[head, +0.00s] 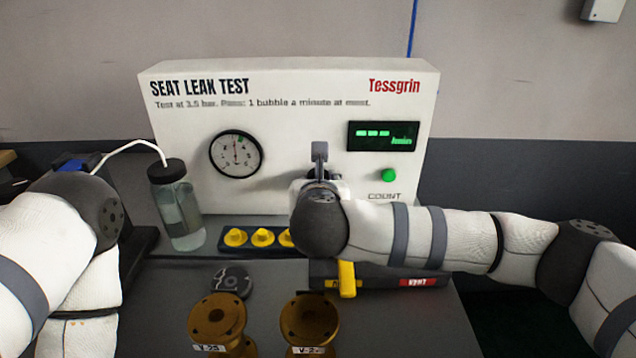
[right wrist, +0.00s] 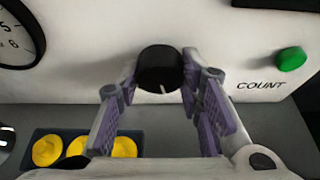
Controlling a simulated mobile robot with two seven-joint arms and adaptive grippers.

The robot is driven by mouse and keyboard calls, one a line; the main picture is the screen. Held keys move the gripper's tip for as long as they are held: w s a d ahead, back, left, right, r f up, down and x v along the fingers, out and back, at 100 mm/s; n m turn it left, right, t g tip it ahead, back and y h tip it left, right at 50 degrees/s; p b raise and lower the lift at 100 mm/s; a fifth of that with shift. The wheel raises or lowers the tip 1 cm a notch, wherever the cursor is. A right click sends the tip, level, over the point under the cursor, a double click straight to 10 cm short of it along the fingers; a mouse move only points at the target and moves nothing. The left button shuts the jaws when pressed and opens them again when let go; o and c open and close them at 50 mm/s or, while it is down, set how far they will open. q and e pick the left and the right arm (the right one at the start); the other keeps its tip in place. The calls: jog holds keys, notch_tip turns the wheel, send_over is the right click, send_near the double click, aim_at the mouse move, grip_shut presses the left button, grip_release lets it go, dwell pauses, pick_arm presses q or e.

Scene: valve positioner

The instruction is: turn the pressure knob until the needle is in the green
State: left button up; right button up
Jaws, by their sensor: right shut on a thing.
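The pressure knob (right wrist: 160,68) is black and round, with a white pointer line facing down and slightly right. My right gripper (right wrist: 160,78) has its purple-padded fingers on either side of it, shut on the knob. In the head view my right wrist hides most of the knob. The round gauge (head: 236,154) is on the white panel, left of the knob. Its thin needle stands near vertical, and a small green mark shows near the top. Whether the needle lies in the green is too small to tell. My left gripper is out of view; only its arm shows.
The white test panel (head: 290,100) carries a green display (head: 383,135) and a green COUNT button (head: 388,175). A water bottle (head: 178,205) with a tube stands at left. Yellow caps (right wrist: 78,148) sit in a dark tray below the knob. Brass flanged valves (head: 217,315) stand in front.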

jog(key=o, duration=1.2)
jog(key=shift+c, duration=0.2)
jog(key=v, duration=1.2)
